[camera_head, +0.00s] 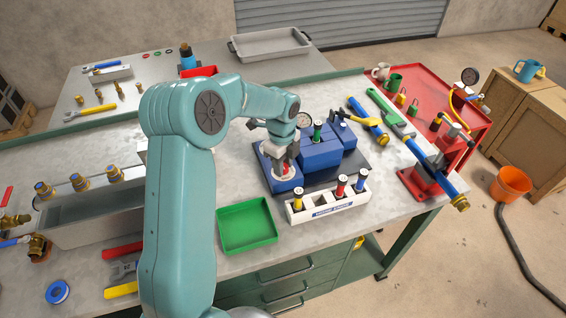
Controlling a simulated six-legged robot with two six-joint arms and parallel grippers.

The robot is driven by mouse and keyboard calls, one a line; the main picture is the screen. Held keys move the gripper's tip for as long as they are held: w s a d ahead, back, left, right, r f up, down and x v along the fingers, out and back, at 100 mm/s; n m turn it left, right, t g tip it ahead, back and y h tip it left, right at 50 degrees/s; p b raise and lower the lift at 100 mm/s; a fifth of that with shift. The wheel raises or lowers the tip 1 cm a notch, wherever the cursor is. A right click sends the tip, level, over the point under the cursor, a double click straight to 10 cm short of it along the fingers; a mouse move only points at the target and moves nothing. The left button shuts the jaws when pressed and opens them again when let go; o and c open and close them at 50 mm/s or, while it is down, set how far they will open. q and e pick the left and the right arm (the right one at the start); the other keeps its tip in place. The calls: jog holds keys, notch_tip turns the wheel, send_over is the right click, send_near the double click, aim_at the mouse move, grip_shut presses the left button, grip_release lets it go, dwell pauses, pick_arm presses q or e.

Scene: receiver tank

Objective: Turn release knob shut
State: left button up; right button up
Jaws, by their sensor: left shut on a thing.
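My left gripper (287,166) reaches down over the left part of a blue unit (283,182) on the bench. Its fingers are shut on what appears to be the release knob, above a pale round plate with a little red. The fingers hide most of the knob, so its angle cannot be told. A round gauge (304,120) stands just behind the gripper. Larger blue blocks (320,154) with a green-topped part (317,131) stand to the right on a dark mat (308,183). My right gripper is not in view.
A white rack (327,206) with red, blue and yellow-topped parts stands in front of the unit. A green tray (246,226) lies to its left. A red stand (428,180) holding a blue pipe is to the right. My arm covers the bench's middle left.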

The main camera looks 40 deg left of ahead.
pick_arm(q)
jog(key=shift+a+r, duration=0.1)
jog(key=o, duration=1)
jog(key=shift+o, duration=0.2)
notch_tip(320, 180, up, 16)
jog(key=shift+s+r+b, duration=0.2)
jog(key=shift+s+b, duration=0.1)
